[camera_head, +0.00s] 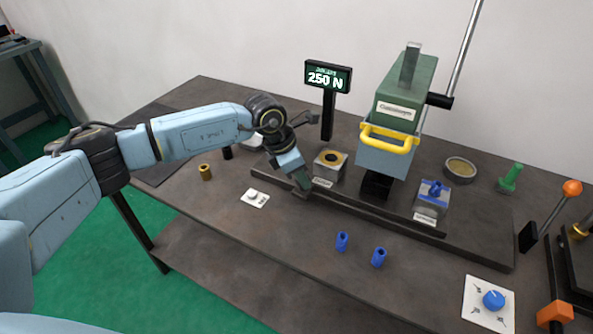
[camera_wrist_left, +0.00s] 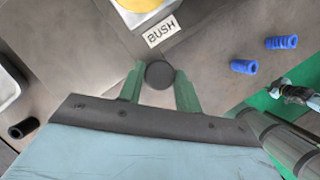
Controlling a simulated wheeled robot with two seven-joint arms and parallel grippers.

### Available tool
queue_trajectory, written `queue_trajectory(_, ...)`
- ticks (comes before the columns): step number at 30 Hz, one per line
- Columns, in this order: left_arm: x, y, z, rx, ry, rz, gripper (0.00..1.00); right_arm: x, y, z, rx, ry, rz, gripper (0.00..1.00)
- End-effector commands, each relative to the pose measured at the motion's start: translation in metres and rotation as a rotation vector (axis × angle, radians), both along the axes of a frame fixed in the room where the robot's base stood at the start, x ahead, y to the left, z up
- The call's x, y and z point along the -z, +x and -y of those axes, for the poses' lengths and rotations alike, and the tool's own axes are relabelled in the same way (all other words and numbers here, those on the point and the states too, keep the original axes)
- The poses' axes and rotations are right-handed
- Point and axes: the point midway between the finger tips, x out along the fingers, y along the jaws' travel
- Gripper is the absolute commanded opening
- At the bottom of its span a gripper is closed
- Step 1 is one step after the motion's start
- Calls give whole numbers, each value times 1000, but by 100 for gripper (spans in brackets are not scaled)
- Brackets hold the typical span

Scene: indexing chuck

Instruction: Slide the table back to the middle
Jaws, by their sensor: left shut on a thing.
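The sliding table (camera_head: 385,212) is a long dark strip under the green and blue press (camera_head: 395,115). It carries a metal nest with a yellow ring (camera_head: 330,163) left of the press and a nest with a blue piece (camera_head: 433,196) to the right. My left gripper (camera_head: 303,188) points down at the strip's left end. In the left wrist view its green fingers (camera_wrist_left: 160,88) are shut on a dark round knob (camera_wrist_left: 160,74), just beside the label reading BUSH (camera_wrist_left: 161,31). My right gripper does not show.
A display reading 250 N (camera_head: 328,77) stands behind. An orange-knobbed lever (camera_head: 571,188) is at the right.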

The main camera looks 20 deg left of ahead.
Motion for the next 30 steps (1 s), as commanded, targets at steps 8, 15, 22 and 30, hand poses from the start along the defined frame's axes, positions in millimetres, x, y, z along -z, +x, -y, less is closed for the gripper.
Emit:
queue_trajectory(8,0,0,0,0,-1,-1,55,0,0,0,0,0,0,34)
queue_trajectory(15,-1,0,0,0,-1,-1,55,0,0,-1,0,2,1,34)
queue_trajectory(22,-28,-6,-9,1,-1,4,55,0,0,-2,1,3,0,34)
queue_trajectory(30,-84,-22,-27,0,-1,4,55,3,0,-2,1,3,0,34)
